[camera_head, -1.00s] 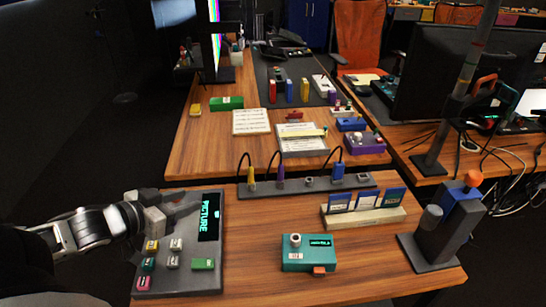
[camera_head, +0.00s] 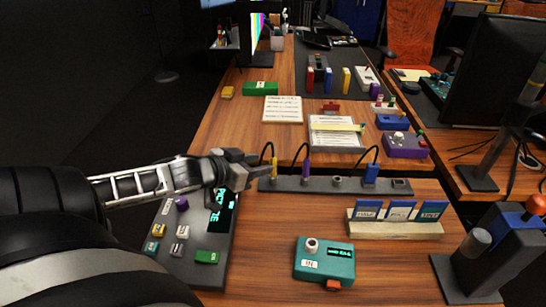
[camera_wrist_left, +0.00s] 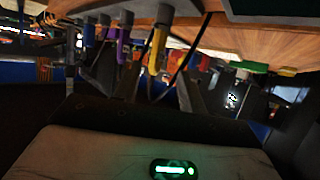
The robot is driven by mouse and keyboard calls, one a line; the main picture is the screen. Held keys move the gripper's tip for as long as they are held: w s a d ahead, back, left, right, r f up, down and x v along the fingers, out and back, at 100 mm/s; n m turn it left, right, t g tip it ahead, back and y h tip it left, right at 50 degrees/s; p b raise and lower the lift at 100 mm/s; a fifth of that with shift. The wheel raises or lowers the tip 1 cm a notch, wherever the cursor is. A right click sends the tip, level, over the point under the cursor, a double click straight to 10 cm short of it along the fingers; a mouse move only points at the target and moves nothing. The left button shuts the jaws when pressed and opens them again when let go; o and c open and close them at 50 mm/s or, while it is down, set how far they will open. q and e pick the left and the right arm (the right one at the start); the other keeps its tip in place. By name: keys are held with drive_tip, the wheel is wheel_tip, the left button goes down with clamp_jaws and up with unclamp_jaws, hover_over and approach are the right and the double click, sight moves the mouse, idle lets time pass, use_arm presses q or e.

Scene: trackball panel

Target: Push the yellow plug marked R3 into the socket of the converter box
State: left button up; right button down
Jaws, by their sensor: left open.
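The yellow plug (camera_head: 274,165) stands upright at the left end of a dark strip (camera_head: 322,186), with a black cable looping from its top. I cannot read its marking. It also shows in the left wrist view (camera_wrist_left: 157,48), beyond my open fingers. My left gripper (camera_head: 250,170) is open and empty, just left of the yellow plug; I cannot tell whether it touches. The teal box with a small display (camera_head: 325,262), which looks like the converter box, sits at the front middle with a round white fitting on top and an "IN" label. My right gripper is not in view.
A purple plug (camera_head: 306,167) and a blue plug (camera_head: 371,173) stand on the same strip. A grey control panel (camera_head: 190,265) lies under my left arm. A rack of blue cards (camera_head: 395,230) and a joystick stand (camera_head: 470,255) are at right. Wood is bare around the teal box.

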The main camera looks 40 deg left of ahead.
sight(273, 163)
use_arm(q)
drive_tip(key=shift+d+b+x, duration=0.15)
drive_tip(key=shift+b+x, duration=0.2)
drive_tip(key=shift+x, duration=1)
drive_tip(key=shift+d+b+x, duration=0.2)
drive_tip(key=shift+b+x, duration=0.15)
drive_tip(key=shift+x, duration=0.95)
drive_tip(key=shift+c, duration=0.3)
clamp_jaws()
